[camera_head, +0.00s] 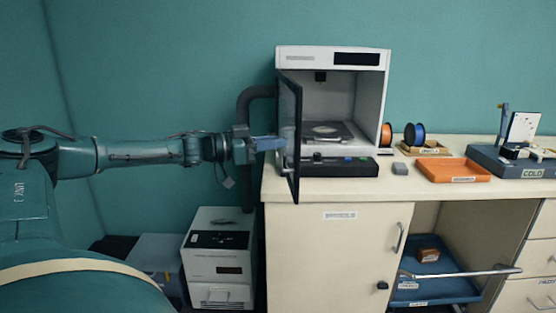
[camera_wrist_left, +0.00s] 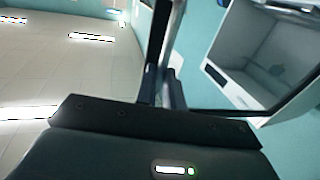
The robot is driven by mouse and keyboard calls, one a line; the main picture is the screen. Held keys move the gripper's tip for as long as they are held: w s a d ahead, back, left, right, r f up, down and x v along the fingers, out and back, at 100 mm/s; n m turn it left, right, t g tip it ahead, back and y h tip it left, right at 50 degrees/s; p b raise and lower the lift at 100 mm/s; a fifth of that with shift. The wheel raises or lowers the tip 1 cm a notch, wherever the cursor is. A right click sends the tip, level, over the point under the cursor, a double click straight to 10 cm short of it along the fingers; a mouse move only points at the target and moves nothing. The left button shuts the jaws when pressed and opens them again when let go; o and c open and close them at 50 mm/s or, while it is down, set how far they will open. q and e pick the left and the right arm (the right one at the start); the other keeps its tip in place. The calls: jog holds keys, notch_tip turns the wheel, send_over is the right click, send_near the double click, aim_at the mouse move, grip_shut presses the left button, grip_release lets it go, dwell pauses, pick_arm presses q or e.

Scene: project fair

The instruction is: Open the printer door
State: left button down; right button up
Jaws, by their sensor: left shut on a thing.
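The white printer (camera_head: 333,57) stands at the left end of the counter. Its dark-framed door (camera_head: 290,125) is swung wide open at the left side and seen nearly edge-on, with the chamber (camera_head: 345,100) uncovered. A print bed (camera_head: 327,132) with a pale disc shows inside. My left gripper (camera_head: 277,143) is at the door from the left, shut on the door; the exact grip is partly hidden by the door. My right gripper is not in view.
Orange and blue spools (camera_head: 414,134), an orange tray (camera_head: 453,170) and a dark "COLD" box (camera_head: 525,165) stand along the counter to the right. A white machine (camera_head: 220,256) stands on the floor below my left arm. A blue tray (camera_head: 435,285) sits in the open bay under the counter.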

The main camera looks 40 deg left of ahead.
pick_arm(q)
jog(key=s+a+r+m+h, duration=0.1)
jog(key=s+a, duration=0.1)
jog(key=a, duration=0.3)
jog(key=shift+s+a+g+h, duration=0.15)
jog(key=shift+s+g+h, duration=0.15)
jog(key=shift+s+g, duration=0.1)
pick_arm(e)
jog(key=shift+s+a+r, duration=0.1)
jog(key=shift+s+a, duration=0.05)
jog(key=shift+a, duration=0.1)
pick_arm(q)
jog(key=shift+r, duration=0.1)
jog(key=c, duration=1.9)
grip_release()
jog(key=o, duration=0.3)
jog(key=shift+w+a+f, duration=0.15)
jog(key=shift+w+f, duration=0.05)
jog(key=shift+f, duration=0.05)
jog(key=shift+o, duration=0.4)
jog(key=shift+f, duration=0.1)
jog(key=shift+s+p, duration=0.2)
jog(key=shift+p, duration=0.15)
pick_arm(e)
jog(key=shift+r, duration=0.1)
